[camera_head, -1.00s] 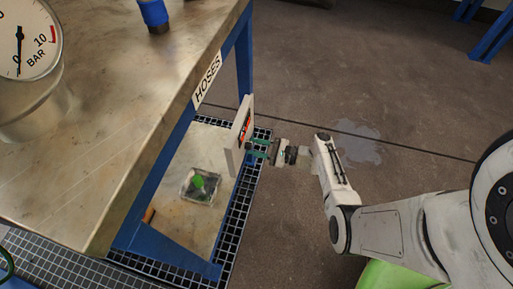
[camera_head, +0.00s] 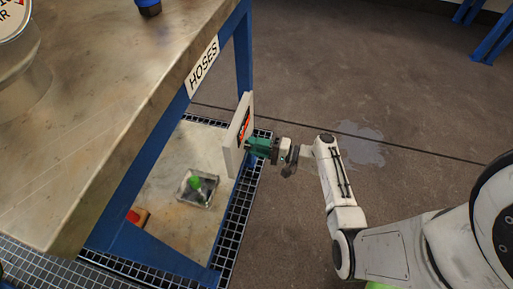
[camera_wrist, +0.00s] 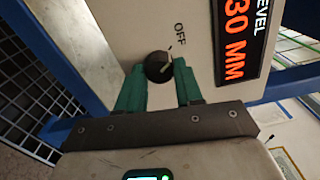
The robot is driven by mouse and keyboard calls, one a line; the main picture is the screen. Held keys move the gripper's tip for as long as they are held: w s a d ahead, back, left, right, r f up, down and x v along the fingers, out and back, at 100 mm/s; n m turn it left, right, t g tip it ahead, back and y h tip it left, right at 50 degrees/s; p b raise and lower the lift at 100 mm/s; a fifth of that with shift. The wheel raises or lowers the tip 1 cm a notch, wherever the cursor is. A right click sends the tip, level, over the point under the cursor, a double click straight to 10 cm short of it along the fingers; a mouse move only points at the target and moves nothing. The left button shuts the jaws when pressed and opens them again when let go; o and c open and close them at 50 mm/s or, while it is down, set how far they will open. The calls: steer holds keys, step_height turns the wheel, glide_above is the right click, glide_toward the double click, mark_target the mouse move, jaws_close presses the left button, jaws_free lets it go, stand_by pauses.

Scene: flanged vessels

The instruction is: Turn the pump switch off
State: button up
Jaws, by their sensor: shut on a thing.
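The pump switch is a round black knob (camera_wrist: 158,66) on a pale panel (camera_wrist: 115,28), with a light pointer line on its face. In the wrist view the word OFF (camera_wrist: 180,34) and a short tick mark sit just above and right of the knob. My gripper (camera_wrist: 159,72) has its green fingers on either side of the knob and is shut on it. In the head view my gripper (camera_head: 250,147) reaches the face of the panel (camera_head: 237,138) from the right. The knob is hidden there by the fingers.
A red-lit level display (camera_wrist: 236,40) is beside the knob. The panel is by a blue leg of the metal bench (camera_head: 110,110), under the HOSES label (camera_head: 203,66). A clear tray (camera_head: 197,188) lies below, near floor grating. Open floor lies right.

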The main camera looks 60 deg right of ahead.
steer(key=shift+f+n, duration=0.1)
steer(key=shift+n, duration=0.5)
steer(key=shift+b, duration=0.3)
steer(key=o, duration=1)
steer(key=shift+o, duration=0.2)
steer(key=p+v, duration=0.2)
steer(key=v, duration=0.8)
steer(key=shift+s, duration=0.4)
steer(key=shift+d, duration=0.1)
